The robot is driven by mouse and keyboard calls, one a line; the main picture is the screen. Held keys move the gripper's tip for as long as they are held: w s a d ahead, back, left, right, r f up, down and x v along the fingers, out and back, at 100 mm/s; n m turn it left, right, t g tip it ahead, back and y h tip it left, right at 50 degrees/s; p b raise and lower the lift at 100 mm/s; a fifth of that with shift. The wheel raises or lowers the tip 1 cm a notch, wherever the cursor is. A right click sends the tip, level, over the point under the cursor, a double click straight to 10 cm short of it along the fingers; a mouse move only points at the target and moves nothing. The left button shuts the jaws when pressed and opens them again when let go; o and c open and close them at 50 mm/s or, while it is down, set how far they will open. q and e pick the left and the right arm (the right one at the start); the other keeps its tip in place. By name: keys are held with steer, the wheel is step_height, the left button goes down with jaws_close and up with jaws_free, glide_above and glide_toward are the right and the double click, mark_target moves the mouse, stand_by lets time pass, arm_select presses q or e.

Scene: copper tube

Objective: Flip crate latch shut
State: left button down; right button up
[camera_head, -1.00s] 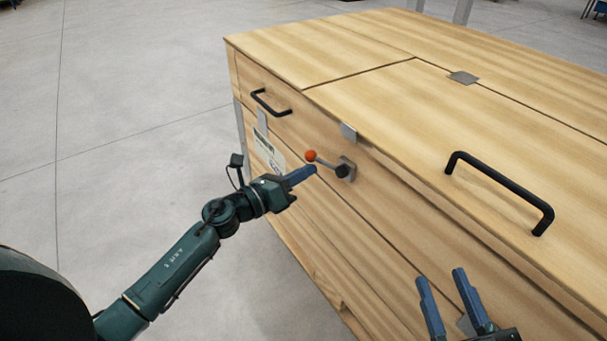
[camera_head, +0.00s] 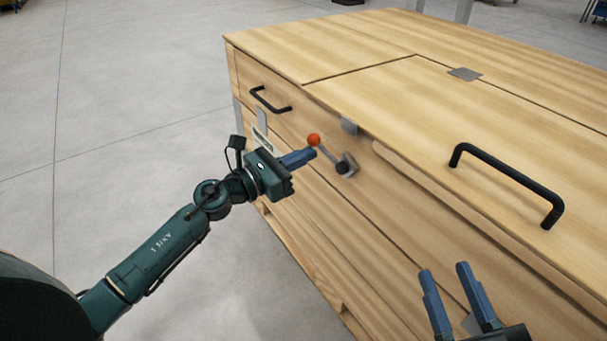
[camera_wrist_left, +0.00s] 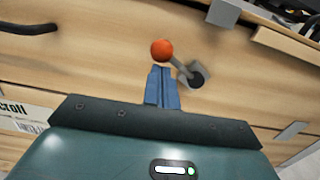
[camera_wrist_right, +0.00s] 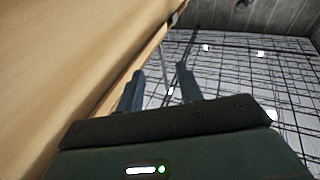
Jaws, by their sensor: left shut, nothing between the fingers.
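The wooden crate (camera_head: 330,245) fills the right half of the head view. Its latch lever (camera_head: 327,153) is a grey rod with an orange-red ball knob (camera_head: 314,140), set on a dark pivot (camera_head: 346,164) on the front face. The lever slants up and left from the pivot. My left gripper (camera_head: 313,153) is shut and empty, its fingertips right beneath the knob. In the left wrist view the fingertips (camera_wrist_left: 161,68) sit just under the ball (camera_wrist_left: 161,50); I cannot tell whether they touch. My right gripper (camera_head: 445,272) is open and empty in front of the crate at lower right.
A grey metal tab (camera_head: 349,126) sits at the lid edge above the lever. Black handles are on the front (camera_head: 270,101) and on the lid (camera_head: 508,183). The floor left of the crate is clear.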

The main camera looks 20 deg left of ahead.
mark_target(313, 146)
arm_select(q)
steer(key=d+r+m, duration=0.1)
steer(key=m, duration=0.3)
steer(key=s+r+m, duration=0.1)
steer(key=r+m, duration=0.1)
steer(key=m, duration=0.1)
steer(key=s+d+r+m+g, duration=0.1)
steer(key=m, duration=0.3)
steer(key=shift+d+r+m+h, duration=0.3)
steer(key=shift+d+r+h, duration=0.05)
steer(key=shift+h, duration=0.05)
steer(key=shift+s+d+r+m, duration=0.1)
steer(key=shift+s+d+m, duration=0.1)
steer(key=shift+m, duration=0.4)
arm_select(e)
steer(key=shift+f, duration=0.1)
